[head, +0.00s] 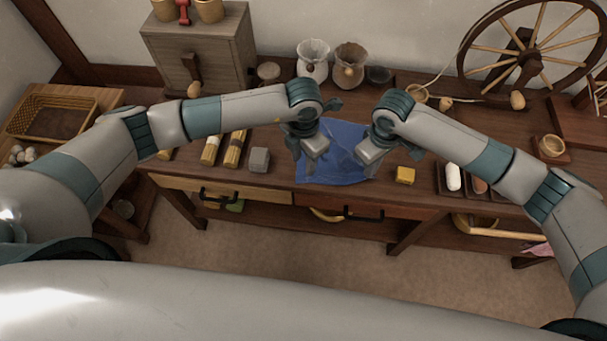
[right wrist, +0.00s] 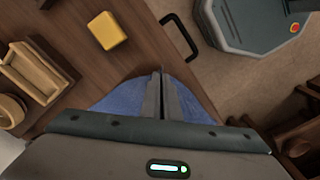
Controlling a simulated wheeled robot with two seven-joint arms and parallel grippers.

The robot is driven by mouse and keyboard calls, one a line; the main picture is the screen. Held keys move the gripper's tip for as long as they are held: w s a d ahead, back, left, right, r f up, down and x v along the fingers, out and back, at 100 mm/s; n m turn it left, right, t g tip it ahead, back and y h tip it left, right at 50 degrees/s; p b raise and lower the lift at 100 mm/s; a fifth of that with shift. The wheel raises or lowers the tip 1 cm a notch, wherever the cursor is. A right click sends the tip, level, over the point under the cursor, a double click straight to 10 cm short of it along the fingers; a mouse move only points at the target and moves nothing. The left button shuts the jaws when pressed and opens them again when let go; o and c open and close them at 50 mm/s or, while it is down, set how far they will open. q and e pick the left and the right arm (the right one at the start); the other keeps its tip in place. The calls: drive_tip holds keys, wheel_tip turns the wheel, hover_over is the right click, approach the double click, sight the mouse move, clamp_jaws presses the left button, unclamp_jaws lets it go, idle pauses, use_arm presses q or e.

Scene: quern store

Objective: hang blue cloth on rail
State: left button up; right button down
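The blue cloth (head: 338,165) is spread at the front middle of the bench in the head view, partly covered by my grippers. It also shows around the fingers in the right wrist view (right wrist: 117,98). My left gripper (head: 306,170) is at the cloth's left side; its fingertips are too small to read. My right gripper (head: 364,166) is at the cloth's right side. In the right wrist view its fingers (right wrist: 162,82) are together, with a corner of the cloth running up to them. I cannot clearly make out the rail.
A yellow block (head: 405,175) lies right of the cloth and a grey block (head: 259,160) lies left of it. A spinning wheel (head: 530,55) stands at the back right and a wooden cabinet (head: 222,55) at the back left. Drawer handles (head: 365,215) stick out from the bench front.

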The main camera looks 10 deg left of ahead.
sight(303, 177)
use_arm(q)
drive_tip(key=shift+f, duration=2.85)
clamp_jaws()
drive_tip(key=shift+r, duration=0.1)
drive_tip(key=shift+r, duration=2.4)
